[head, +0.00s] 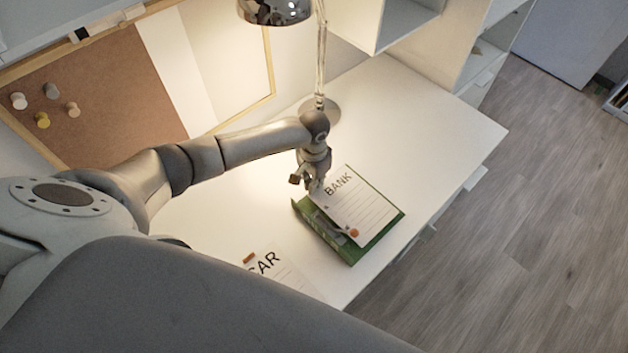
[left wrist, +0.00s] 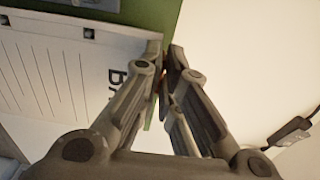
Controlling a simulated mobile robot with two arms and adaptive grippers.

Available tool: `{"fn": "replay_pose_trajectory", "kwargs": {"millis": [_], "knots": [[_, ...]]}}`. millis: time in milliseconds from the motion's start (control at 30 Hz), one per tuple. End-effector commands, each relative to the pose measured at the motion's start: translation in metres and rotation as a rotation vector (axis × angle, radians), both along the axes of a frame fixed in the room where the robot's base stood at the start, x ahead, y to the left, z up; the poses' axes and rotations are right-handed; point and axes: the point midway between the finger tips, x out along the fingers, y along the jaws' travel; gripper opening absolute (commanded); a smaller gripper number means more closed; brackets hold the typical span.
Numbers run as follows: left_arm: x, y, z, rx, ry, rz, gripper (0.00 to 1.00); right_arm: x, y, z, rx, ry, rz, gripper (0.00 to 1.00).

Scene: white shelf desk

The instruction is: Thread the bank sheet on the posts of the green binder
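The bank sheet (head: 358,208), white with ruled lines, lies over the green binder (head: 382,236), partly off its left side where grey metal parts show. In the left wrist view, the bank sheet (left wrist: 60,75) has dark holes along its edge beside the green binder (left wrist: 140,12). I cannot tell whether posts pass through them. My left gripper (head: 314,186) is at the sheet's top corner. In the left wrist view, my left gripper (left wrist: 165,50) has its fingers nearly together, with a small reddish piece between them, apparently the sheet's tab. My right gripper is not in view.
A second sheet reading "CAR" (head: 285,272) lies on the white desk (head: 430,135), near the front, with an orange tab. A lamp (head: 322,105) stands behind the binder. The desk is clear to the right; its edge is near the binder's front corner.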

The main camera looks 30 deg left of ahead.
Motion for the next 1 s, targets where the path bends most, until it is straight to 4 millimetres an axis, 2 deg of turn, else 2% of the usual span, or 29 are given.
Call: {"fn": "replay_pose_trajectory", "kwargs": {"millis": [1000], "knots": [[0.000,0.000,-0.013,0.000,0.000,0.000,0.00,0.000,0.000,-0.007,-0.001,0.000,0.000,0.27]]}}
